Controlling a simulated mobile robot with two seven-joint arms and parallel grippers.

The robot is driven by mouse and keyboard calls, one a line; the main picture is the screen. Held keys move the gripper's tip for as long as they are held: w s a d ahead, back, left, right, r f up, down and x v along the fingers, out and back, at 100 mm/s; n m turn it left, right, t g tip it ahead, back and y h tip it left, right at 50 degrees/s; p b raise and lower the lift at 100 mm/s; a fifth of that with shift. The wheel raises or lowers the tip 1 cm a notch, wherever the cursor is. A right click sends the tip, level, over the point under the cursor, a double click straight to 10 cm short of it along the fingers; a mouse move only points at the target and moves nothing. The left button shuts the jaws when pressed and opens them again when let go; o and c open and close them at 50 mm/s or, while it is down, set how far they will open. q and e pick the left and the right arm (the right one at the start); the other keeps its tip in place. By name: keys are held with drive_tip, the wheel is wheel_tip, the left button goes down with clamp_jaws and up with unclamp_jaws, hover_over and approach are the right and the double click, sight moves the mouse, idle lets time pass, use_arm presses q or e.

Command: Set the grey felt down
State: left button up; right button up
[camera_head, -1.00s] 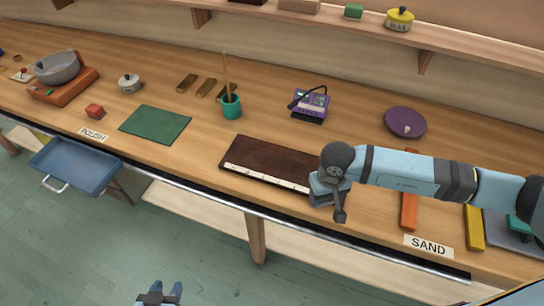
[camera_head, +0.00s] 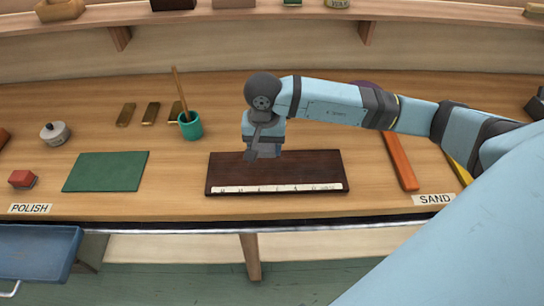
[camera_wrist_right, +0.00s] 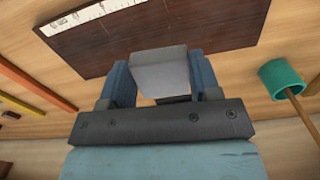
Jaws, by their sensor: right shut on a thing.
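The grey felt (camera_wrist_right: 160,72) is a pale grey block between the two blue fingers of my right gripper (camera_wrist_right: 158,82) in the right wrist view. The right gripper is shut on it. In the head view my right gripper (camera_head: 264,152) is over the back part of a dark brown board (camera_head: 228,174) with a white scale strip along its front edge. The felt is mostly hidden there by the gripper. I cannot tell whether it touches the board. My left gripper is out of view.
A teal cup (camera_head: 190,127) with a stick stands back left of the board. A green mat (camera_head: 106,172) lies left, with a red block (camera_head: 22,179) beyond it. An orange bar (camera_head: 400,160) and the SAND label (camera_head: 434,199) are at right. Bench between mat and board is clear.

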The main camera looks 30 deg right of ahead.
drive_tip(key=r+m+b, duration=0.1)
drive_tip(key=w+d+r+m+b, duration=0.1)
drive_tip(key=r+m, duration=0.1)
drive_tip(key=r+m+b, duration=0.1)
drive_tip(key=shift+w+d+r, duration=0.3)
drive_tip(key=r+m, duration=0.1)
drive_tip(key=d+r+m+b, duration=0.1)
drive_tip(key=r, duration=0.1)
drive_tip(key=r+m, duration=0.1)
drive_tip(key=shift+s+d+r+m+b, duration=0.2)
drive_tip(key=shift+s+d+m+b, duration=0.1)
drive_tip(key=shift+d+b, duration=0.1)
drive_tip(key=shift+f, duration=0.25)
hover_over(273, 170)
wheel_tip(273, 170, down, 14)
drive_tip(key=shift+s+r+p, duration=0.1)
drive_tip(key=shift+r+p, duration=0.1)
drive_tip(key=shift+p, duration=0.15)
wheel_tip(273, 170, down, 5)
drive_tip(key=shift+f, duration=0.1)
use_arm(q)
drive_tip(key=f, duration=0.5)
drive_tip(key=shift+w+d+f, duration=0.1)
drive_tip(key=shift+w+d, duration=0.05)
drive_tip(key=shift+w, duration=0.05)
